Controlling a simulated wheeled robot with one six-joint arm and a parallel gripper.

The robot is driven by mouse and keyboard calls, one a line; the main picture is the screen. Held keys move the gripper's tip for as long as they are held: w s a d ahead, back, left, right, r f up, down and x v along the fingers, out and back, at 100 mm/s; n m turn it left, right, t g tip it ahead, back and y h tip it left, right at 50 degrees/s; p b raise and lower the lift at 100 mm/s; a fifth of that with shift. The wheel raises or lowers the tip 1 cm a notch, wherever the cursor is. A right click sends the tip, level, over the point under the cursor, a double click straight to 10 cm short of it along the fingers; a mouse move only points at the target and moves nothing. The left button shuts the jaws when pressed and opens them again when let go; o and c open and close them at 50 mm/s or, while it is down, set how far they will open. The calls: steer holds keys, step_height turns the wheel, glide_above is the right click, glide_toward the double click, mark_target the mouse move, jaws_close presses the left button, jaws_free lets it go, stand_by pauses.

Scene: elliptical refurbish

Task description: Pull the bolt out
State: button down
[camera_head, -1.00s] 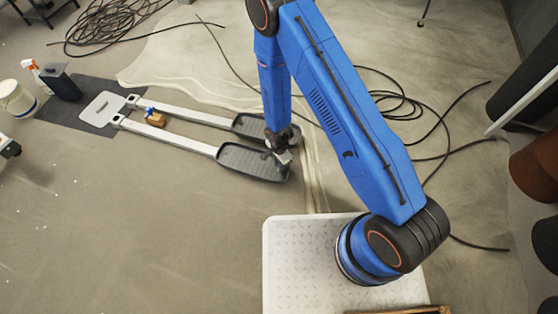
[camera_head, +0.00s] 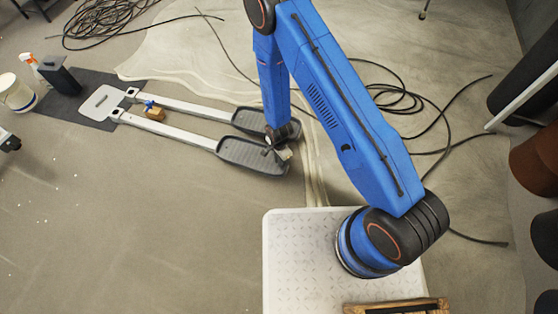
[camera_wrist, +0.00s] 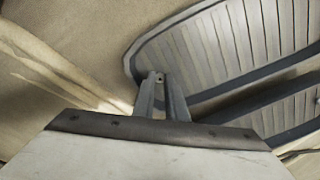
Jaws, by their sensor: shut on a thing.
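The elliptical's two grey ribbed pedals lie on the floor. The near pedal (camera_head: 245,156) is beside my gripper (camera_head: 284,154), and the far pedal (camera_head: 252,119) is partly behind my arm. In the wrist view the fingers of my gripper (camera_wrist: 158,78) are close together, shut on a small piece at their tips, apparently the bolt (camera_wrist: 159,80). Only a tiny part of it shows. The tips appear over the rounded edge of a pedal (camera_wrist: 205,48). I cannot tell whether the bolt is still in its hole.
Two pale bars (camera_head: 175,131) run from the pedals to a white plate (camera_head: 102,103) on a dark mat (camera_head: 65,106). A small orange-brown block (camera_head: 155,114) sits between them. Black cables (camera_head: 400,100) lie to the right. A wooden frame (camera_head: 395,306) shows at the bottom.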

steer(key=shift+r, duration=1.5)
steer(key=shift+r, duration=1.95)
